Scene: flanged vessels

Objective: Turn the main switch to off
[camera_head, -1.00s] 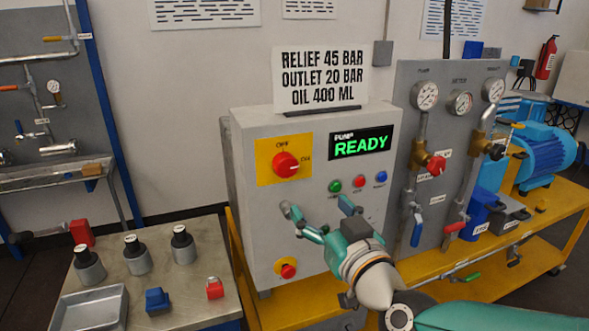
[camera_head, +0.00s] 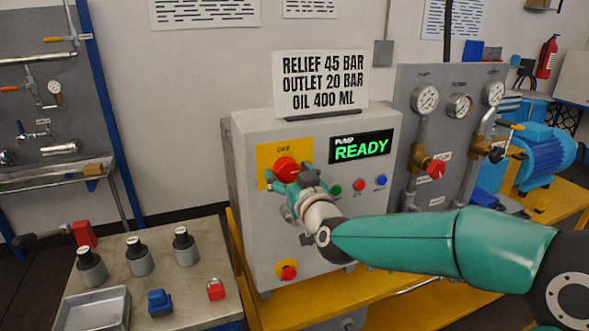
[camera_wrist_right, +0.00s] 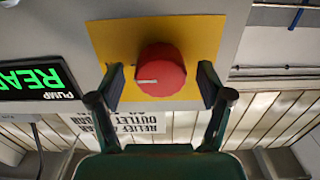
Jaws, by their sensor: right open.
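The main switch is a red round knob (camera_head: 286,166) on a yellow plate (camera_head: 298,149) on the front of the grey control box. In the wrist view, which shows the box upside down, the knob (camera_wrist_right: 161,70) has a white mark pointing left, away from the OFF label's side of the plate. My right gripper (camera_head: 288,178) is at the knob, its open fingers one on each side. In the wrist view the right gripper (camera_wrist_right: 161,80) shows gaps between both fingertips and the knob. My left gripper is not in view.
The display (camera_head: 361,147) reads PUMP READY. Green, red and blue buttons (camera_head: 359,185) sit right of the knob. A red button on yellow (camera_head: 287,270) is lower down. The metal table (camera_head: 135,297) at left holds small parts. A gauge panel (camera_head: 450,135) stands at right.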

